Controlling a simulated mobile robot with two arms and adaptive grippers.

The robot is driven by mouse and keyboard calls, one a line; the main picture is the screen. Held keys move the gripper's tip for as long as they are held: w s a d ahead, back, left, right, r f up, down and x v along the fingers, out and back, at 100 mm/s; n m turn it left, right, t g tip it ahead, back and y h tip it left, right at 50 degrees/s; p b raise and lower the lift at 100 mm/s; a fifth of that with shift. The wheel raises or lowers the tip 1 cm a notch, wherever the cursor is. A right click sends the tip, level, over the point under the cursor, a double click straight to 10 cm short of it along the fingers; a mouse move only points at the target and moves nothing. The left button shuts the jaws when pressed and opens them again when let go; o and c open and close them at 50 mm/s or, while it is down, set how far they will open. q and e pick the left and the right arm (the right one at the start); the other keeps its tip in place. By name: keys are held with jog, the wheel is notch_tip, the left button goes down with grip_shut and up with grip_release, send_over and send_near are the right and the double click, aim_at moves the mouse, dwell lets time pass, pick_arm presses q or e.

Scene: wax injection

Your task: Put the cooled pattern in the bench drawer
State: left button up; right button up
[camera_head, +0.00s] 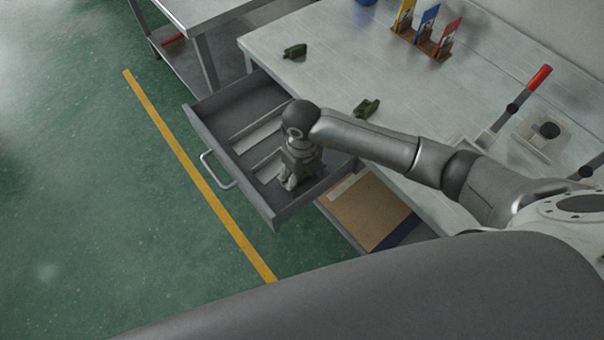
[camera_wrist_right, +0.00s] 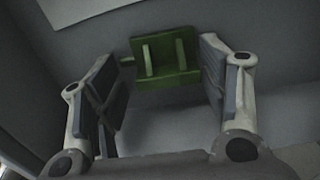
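The bench drawer (camera_head: 234,178) is pulled out from the bench. My right gripper (camera_head: 290,182) points down into the drawer near its front right corner. In the right wrist view its two fingers (camera_wrist_right: 160,90) are spread apart. A green wax pattern (camera_wrist_right: 165,62) with two upright ribs lies on the drawer floor, between and just beyond the fingertips, nearer the right-hand finger in that view. Whether that finger touches it I cannot tell. In the head view my gripper and arm hide this pattern. My left gripper is in neither view.
Two other green patterns lie on the bench top, one at the far left (camera_head: 295,51) and one behind my forearm (camera_head: 366,109). A rack with coloured cards (camera_head: 425,40) and a red-handled press (camera_head: 530,90) stand farther back. A brown board (camera_head: 368,208) lies below the bench.

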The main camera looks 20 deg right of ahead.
aim_at(302, 176)
jog(key=shift+o, duration=0.9)
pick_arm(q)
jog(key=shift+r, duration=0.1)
pick_arm(e)
jog(key=shift+r, duration=0.1)
jog(key=shift+r, duration=0.2)
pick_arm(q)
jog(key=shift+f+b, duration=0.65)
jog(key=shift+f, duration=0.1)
pick_arm(e)
notch_tip(302, 176, up, 12)
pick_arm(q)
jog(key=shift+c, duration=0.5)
pick_arm(e)
jog(key=shift+f, duration=0.15)
